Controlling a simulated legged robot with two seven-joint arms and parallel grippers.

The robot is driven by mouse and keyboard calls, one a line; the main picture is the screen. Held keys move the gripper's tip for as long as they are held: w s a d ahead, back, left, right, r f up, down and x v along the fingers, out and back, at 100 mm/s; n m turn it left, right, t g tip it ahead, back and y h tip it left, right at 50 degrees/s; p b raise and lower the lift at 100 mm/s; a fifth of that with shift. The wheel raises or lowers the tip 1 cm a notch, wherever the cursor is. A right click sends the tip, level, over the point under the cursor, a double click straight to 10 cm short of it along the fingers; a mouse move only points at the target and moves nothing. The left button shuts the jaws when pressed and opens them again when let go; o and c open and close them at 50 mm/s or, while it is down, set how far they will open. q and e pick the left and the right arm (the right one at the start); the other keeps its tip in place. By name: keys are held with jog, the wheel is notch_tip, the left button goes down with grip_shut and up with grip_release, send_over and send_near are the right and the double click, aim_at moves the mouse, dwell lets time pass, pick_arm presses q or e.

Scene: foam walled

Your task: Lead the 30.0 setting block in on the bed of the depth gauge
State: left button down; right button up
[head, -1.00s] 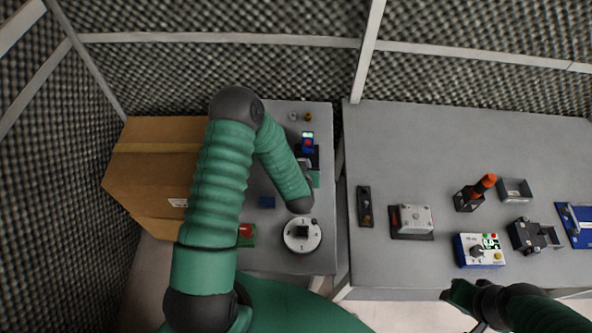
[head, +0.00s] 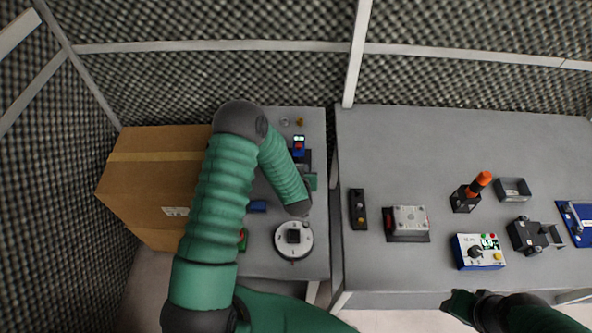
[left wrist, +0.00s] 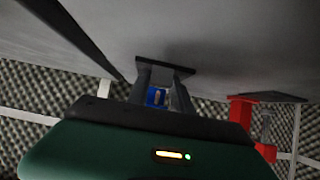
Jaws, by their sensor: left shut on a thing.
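The depth gauge (head: 299,142) is a small blue device with a lit display and a red spot, at the back of the left table. It also shows beyond my fingers in the left wrist view (left wrist: 156,97), over a dark base plate (left wrist: 178,68). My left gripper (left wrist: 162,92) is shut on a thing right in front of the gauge. I take it to be the 30.0 setting block, but it is hardly visible between the fingers. Whether it touches the bed cannot be seen. My right gripper (head: 459,304) is at the lower right, away from the left table; its jaw opening is unclear.
A round dial (head: 306,249) with a black block and a blue block (head: 257,206) lie nearer on the left table. A cardboard box (head: 150,190) stands left. A gap separates the right table (head: 430,140), which holds several devices. A red object (left wrist: 243,110) shows in the wrist view.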

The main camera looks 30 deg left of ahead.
pick_arm(q)
jog(key=shift+d+r, duration=0.2)
jog(key=shift+d, duration=0.15)
jog(key=c, duration=1.6)
grip_release()
jog(key=shift+a, duration=0.1)
jog(key=o, duration=0.5)
jog(key=shift+a+f, duration=0.25)
jog(key=shift+a, duration=0.4)
jog(key=shift+o, duration=0.2)
jog(key=shift+a, duration=0.2)
jog(key=shift+w+d, duration=0.1)
jog(key=shift+d, duration=0.4)
jog(key=shift+d+r, duration=0.1)
jog(key=shift+s+d+r, duration=0.1)
jog(key=shift+s+r, duration=0.05)
jog(key=shift+s, duration=0.15)
jog(key=p+v, duration=0.2)
jog(key=v, duration=1.3)
jog(key=shift+s+r, duration=0.25)
jog(key=shift+s, duration=0.05)
pick_arm(e)
jog(key=shift+a+r, duration=0.1)
jog(key=shift+r, duration=0.85)
